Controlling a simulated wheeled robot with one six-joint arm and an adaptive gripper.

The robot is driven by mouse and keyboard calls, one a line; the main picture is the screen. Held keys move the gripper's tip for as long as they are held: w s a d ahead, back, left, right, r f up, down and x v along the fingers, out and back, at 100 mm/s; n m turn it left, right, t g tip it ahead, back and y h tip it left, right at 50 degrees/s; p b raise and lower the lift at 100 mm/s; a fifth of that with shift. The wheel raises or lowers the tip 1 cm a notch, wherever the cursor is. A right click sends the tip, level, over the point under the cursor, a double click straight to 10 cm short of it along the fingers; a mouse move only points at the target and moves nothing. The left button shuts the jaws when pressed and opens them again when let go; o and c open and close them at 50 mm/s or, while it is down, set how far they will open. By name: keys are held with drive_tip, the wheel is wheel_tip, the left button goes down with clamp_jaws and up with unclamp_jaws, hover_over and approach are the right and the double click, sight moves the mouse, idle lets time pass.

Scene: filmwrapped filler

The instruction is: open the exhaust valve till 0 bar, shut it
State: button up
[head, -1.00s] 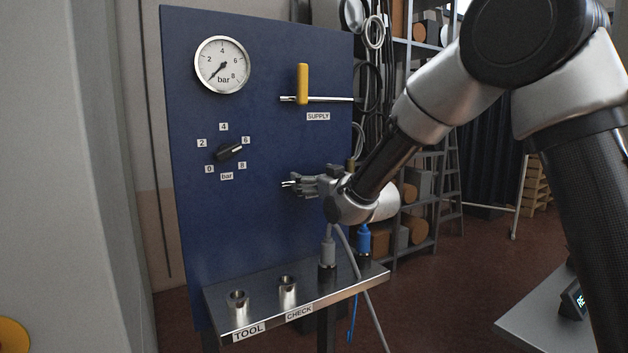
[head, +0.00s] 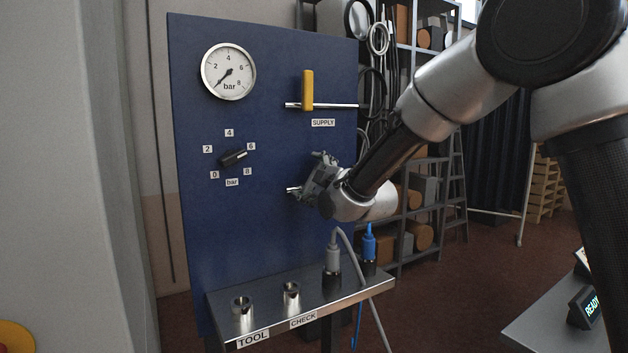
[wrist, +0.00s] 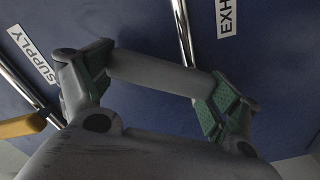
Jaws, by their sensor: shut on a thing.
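The gauge (head: 229,72) at the upper left of the blue panel has its needle pointing lower left, near the bottom of its scale. My gripper (head: 311,180) is at the exhaust valve, below the SUPPLY label. In the wrist view my gripper (wrist: 165,90) is shut on the grey exhaust handle (wrist: 155,76), with a green pad at each end of it. The handle lies across the exhaust pipe (wrist: 183,30) at a slant. The EXHAUST label (wrist: 227,17) is partly cut off. In the head view my gripper hides the handle.
The yellow supply handle (head: 307,90) stands upright across its pipe above my gripper. A black selector knob (head: 233,157) is on the left of the panel. The steel shelf (head: 265,308) below carries sockets and grey and blue hose plugs. A READY display (head: 584,307) is at lower right.

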drive_tip(key=n, duration=0.2)
drive_tip(key=a+n, duration=0.1)
drive_tip(key=shift+s+n, duration=0.3)
drive_tip(key=shift+s+a+n, duration=0.15)
drive_tip(key=shift+a+n, duration=0.05)
drive_tip(key=shift+n, duration=0.55)
drive_tip(key=shift+s+a+n, duration=0.1)
drive_tip(key=shift+a+n, duration=0.05)
drive_tip(key=shift+n, duration=0.6)
drive_tip(key=o, duration=1.2)
drive_tip(key=v, duration=1.2)
